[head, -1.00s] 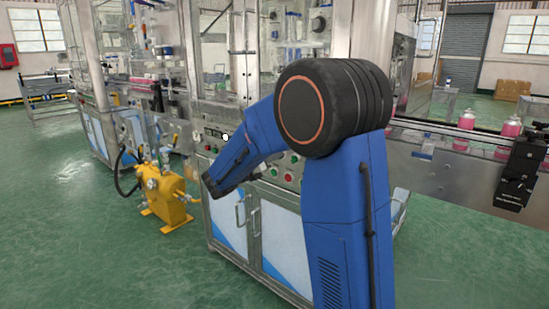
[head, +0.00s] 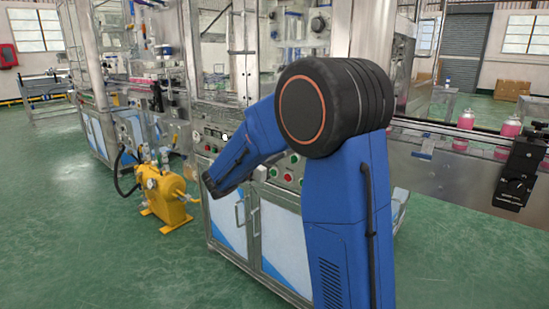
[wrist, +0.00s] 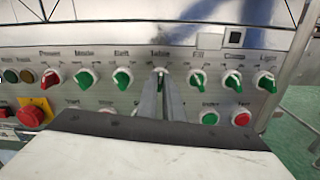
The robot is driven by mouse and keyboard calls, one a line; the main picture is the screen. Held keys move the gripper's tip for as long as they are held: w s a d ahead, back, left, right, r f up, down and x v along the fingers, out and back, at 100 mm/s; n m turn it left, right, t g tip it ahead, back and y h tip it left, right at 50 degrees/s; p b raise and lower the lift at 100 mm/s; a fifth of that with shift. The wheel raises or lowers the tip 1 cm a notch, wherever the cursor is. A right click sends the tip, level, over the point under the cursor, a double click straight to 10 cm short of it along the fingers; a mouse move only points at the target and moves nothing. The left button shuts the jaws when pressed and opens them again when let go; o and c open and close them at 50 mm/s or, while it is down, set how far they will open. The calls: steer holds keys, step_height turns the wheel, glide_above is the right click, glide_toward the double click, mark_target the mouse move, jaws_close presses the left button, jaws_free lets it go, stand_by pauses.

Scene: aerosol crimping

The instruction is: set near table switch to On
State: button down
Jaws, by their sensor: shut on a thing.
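The table switch (wrist: 160,71) is a green rotary knob on a white base, under the label "Table" in the middle of the knob row in the wrist view. My gripper (wrist: 160,78) is shut on this knob, with one finger on each side. The fingers hide most of the knob, so I cannot tell which position it points to. In the head view my blue arm reaches to the machine's front panel, and my gripper's jaws are hidden there.
Similar green knobs stand close on both sides, including the Belt knob (wrist: 122,78) and the Fill knob (wrist: 197,78). A red emergency button (wrist: 31,115) is at the left. A yellow pump unit (head: 165,192) stands on the floor left of the machine.

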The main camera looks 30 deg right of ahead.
steer(key=shift+s+m, duration=0.1)
steer(key=shift+m, duration=2.2)
steer(key=shift+f, duration=0.1)
steer(key=c, duration=1.9)
jaws_free()
steer(key=v, duration=1.7)
steer(key=shift+a, duration=0.2)
steer(key=shift+s, duration=0.1)
